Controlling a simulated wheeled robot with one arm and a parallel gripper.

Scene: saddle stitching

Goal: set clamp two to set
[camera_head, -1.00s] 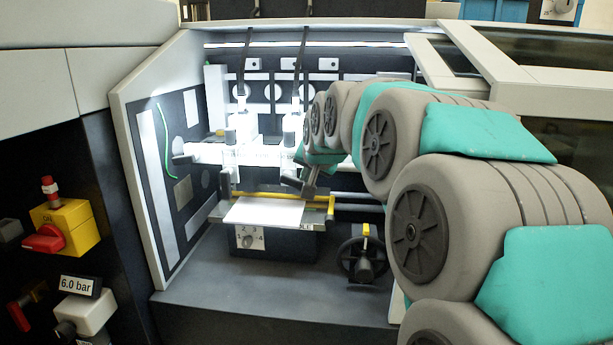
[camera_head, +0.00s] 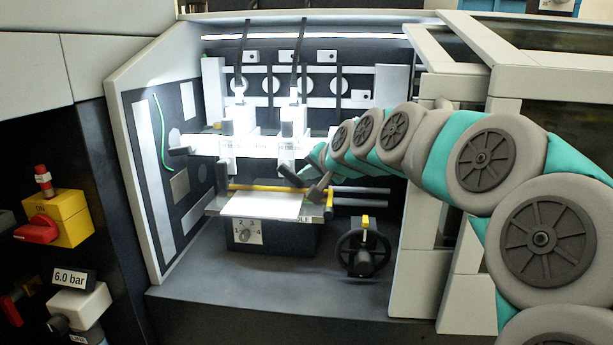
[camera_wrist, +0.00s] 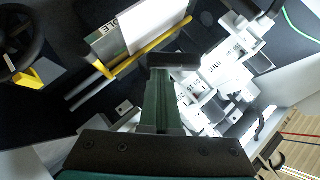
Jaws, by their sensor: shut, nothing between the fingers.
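My gripper (camera_head: 318,189) is shut and empty, just right of the right-hand white stitching head (camera_head: 293,135) and above the right end of the paper table. In the wrist view its dark fingertips (camera_wrist: 173,61) are closed together beside a white numbered scale (camera_wrist: 212,66). A dark lever (camera_head: 289,176) slants below the right head, close to my gripper; I cannot tell whether they touch. Another dark lever (camera_head: 181,151) sticks out at the left end of the white bar. No label marks which is clamp two, and I cannot read its setting.
A black handwheel (camera_head: 363,250) stands at right. The dark floor in front is clear.

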